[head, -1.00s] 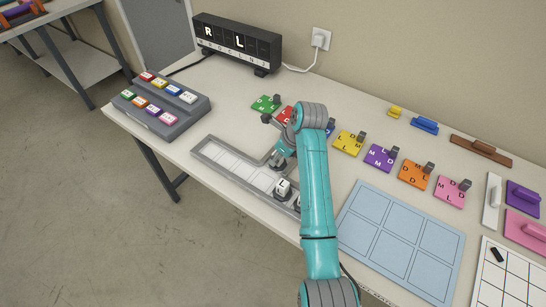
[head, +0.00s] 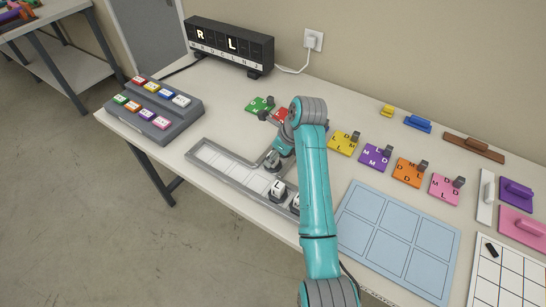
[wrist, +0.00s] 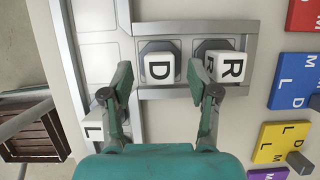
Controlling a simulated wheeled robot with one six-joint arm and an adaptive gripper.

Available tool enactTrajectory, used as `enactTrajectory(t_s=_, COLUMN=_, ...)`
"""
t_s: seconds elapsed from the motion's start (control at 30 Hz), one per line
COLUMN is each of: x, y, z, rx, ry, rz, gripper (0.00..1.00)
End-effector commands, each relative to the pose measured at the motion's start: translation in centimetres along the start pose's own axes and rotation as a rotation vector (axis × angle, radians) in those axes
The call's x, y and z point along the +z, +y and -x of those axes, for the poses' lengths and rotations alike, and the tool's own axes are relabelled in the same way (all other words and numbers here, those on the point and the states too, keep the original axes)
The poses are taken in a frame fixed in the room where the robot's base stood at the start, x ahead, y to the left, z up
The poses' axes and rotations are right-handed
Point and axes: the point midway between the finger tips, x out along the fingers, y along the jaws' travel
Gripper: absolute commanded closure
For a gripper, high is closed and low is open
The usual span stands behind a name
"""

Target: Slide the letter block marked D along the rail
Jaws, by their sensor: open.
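The white block marked D (wrist: 160,67) sits in a short side branch of the grey rail (wrist: 185,94) in the wrist view. My gripper (wrist: 161,72) is open, with one finger on each side of D. I cannot tell whether either finger touches it. A block marked R (wrist: 230,67) sits just right of D, beyond the right finger. A block marked L (wrist: 93,131) is in the long channel at lower left. In the head view my gripper (head: 272,160) is low over the rail (head: 232,181) and hides D. The L block (head: 278,188) shows in front of it.
Another block (head: 295,203) beside L is partly behind my arm. Coloured letter tiles (head: 375,156) line the table behind. A button console (head: 155,110) stands left and a letter display (head: 230,46) at the back. A blue grid mat (head: 395,240) lies right.

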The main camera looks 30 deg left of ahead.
Motion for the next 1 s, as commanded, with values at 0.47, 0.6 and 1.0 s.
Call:
enactTrajectory(t_s=0.47, x=0.0, y=-0.1, z=8.4, rx=-0.001, ry=0.0, rz=0.0, gripper=0.4)
enactTrajectory(t_s=0.6, x=0.0, y=0.0, z=9.3, rx=0.0, ry=0.0, rz=0.0, gripper=0.4)
enactTrajectory(t_s=1.0, x=0.0, y=0.0, z=9.5, rx=0.0, ry=0.001, rz=0.0, gripper=0.4)
